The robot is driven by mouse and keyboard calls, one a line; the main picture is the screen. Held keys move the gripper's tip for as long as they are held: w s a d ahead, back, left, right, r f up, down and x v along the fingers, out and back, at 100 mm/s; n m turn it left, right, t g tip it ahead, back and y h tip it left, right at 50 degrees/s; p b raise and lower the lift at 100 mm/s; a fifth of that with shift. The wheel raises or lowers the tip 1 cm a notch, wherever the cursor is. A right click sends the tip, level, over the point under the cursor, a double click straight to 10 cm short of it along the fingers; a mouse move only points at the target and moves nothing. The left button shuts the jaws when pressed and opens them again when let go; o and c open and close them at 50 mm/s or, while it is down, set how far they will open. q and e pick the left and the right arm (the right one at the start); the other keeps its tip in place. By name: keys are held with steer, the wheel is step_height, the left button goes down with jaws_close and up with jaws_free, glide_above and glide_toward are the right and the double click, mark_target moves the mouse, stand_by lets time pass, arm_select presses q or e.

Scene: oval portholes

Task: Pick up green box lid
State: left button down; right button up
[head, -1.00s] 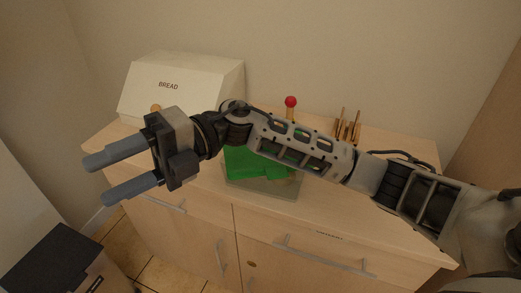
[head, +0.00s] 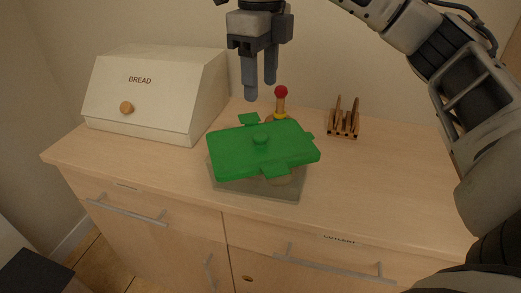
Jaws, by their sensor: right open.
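Something tan shows through the box wall below the lid's front right. My right gripper (head: 260,92) points down with its two fingers apart, empty, above and behind the lid. It is apart from the lid. My left gripper is not in view.
A white bread box (head: 160,95) with a wooden knob stands at the left. A red-topped wooden item (head: 281,93) stands just behind the lid. A wooden rack (head: 343,122) is at the back right. The counter (head: 375,185) is clear at the right.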

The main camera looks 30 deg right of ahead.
glide_above(261, 136)
step_height(261, 136, down, 5)
steer(key=shift+r, duration=0.15)
steer(key=shift+f, duration=2.95)
jaws_close()
steer(key=shift+r, duration=0.15)
